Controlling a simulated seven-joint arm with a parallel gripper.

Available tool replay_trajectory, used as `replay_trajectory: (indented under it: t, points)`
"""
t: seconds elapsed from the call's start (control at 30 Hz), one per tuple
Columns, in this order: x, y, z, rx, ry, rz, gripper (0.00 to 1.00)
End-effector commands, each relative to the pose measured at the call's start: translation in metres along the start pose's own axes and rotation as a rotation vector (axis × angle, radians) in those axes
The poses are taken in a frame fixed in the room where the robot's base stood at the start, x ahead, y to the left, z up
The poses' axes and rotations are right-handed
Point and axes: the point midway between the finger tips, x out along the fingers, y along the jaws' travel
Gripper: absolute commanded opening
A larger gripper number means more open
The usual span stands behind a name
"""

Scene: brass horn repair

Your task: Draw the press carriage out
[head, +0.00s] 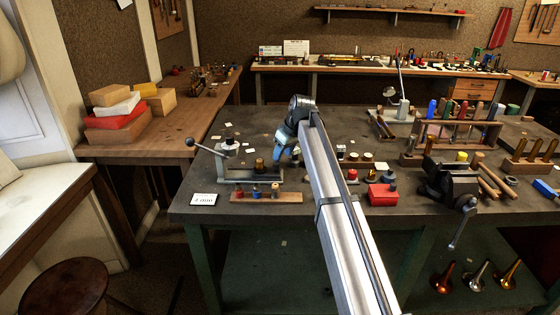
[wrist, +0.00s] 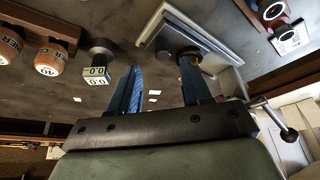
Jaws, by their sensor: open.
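The press (head: 238,174) is a grey metal frame at the left front of the bench, with a ball-ended lever (head: 205,149) rising to the left. A brass cylinder (head: 260,166) stands at its right end. In the wrist view the press's pale metal bed (wrist: 212,42) is at upper right with a dark round part (wrist: 170,50) on it. I cannot tell for certain which part is the carriage. My gripper (head: 280,157) is beside the press's right end. In the wrist view its blue fingers (wrist: 160,75) are apart, the right one overlapping the press and partly hiding a brass part.
A wooden strip (head: 266,196) with several coloured plugs lies in front of the press, beside a white label card (head: 203,199). A red box (head: 382,194) and a dark vise (head: 450,182) stand to the right. The bench behind the press is mostly clear.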

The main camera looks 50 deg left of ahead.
Motion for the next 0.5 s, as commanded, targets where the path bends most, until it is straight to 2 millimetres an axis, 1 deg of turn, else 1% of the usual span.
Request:
replay_trajectory:
  t: [0.03, 0.2, 0.33, 0.5]
  points:
    - [-0.011, 0.000, 0.000, 0.000, 0.001, 0.000, 0.48]
    - [-0.042, 0.000, 0.000, 0.000, 0.000, 0.000, 0.48]
    - [-0.061, 0.000, 0.000, 0.000, 0.000, 0.001, 0.48]
    - [-0.074, 0.000, 0.001, 0.000, -0.001, 0.000, 0.48]
